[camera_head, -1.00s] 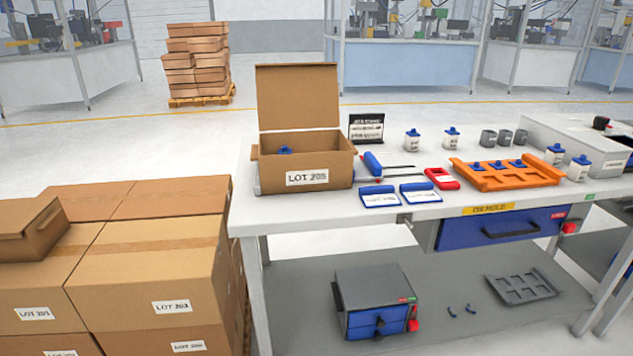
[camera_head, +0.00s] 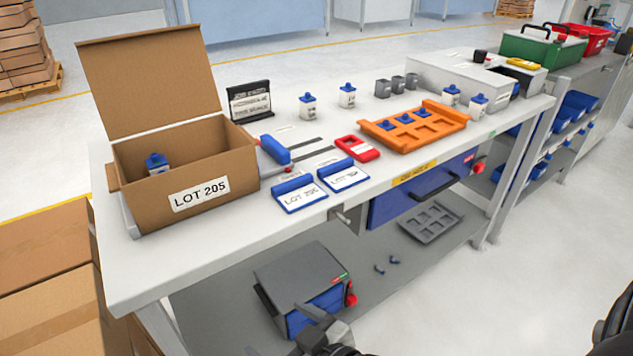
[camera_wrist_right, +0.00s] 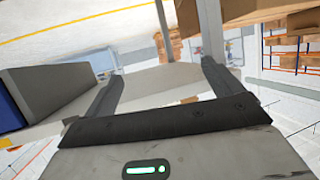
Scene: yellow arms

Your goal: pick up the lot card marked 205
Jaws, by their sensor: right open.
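The right card (camera_head: 343,175) is too blurred to read surely. The open cardboard box (camera_head: 150,205) to their left bears a LOT 205 label (camera_head: 200,195). My right gripper (camera_head: 302,328) is low at the bottom of the head view, below table height and away from the cards. It is open and empty in the wrist view (camera_wrist_right: 158,90). My left gripper is out of view.
A blue-handled tool (camera_head: 275,150), a red frame (camera_head: 357,148) and an orange tray (camera_head: 413,128) lie behind the cards. A black sign (camera_head: 250,102) stands behind. A grey drawer unit (camera_head: 298,275) sits on the lower shelf near my right gripper. The table's front edge is clear.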

